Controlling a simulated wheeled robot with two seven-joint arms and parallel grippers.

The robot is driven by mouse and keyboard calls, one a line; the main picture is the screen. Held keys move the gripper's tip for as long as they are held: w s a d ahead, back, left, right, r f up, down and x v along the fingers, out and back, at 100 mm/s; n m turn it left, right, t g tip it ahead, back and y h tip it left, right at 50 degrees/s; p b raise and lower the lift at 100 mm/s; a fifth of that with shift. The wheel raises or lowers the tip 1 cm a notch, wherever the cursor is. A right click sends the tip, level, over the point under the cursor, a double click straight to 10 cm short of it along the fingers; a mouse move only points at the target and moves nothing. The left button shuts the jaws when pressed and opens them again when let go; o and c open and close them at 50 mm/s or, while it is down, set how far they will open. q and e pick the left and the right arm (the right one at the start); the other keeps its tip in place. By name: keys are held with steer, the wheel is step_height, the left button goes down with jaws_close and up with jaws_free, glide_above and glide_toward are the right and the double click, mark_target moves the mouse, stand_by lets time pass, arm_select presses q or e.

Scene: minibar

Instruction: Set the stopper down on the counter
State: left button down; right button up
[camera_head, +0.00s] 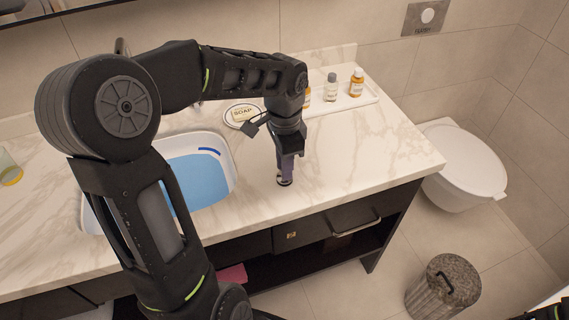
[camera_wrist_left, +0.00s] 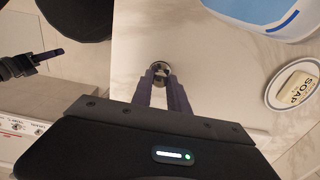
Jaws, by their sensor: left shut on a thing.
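The stopper (camera_wrist_left: 159,68) is a small round metal piece between the fingertips of my left gripper (camera_wrist_left: 160,80) in the left wrist view. In the head view the stopper (camera_head: 284,182) shows at the tip of my left gripper (camera_head: 285,176), which points down over the marble counter (camera_head: 335,165), to the right of the sink. The gripper is shut on the stopper. The stopper is at or very close to the counter surface; I cannot tell if it touches. My right gripper is not clearly seen in the head view; an arm part with a gripper-like end shows at the left of the wrist view (camera_wrist_left: 35,62).
The sink (camera_head: 195,175) holds blue water. A soap dish (camera_head: 243,114) and a white tray (camera_head: 340,105) with small bottles stand behind the gripper. The counter's front edge is close in front. A toilet (camera_head: 462,160) and a bin (camera_head: 442,288) are at right.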

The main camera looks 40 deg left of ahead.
arm_select(q)
steer(key=c, duration=1.3)
jaws_free()
steer(key=shift+f, duration=0.15)
step_height(320, 180, up, 12)
steer(key=shift+r, duration=0.2)
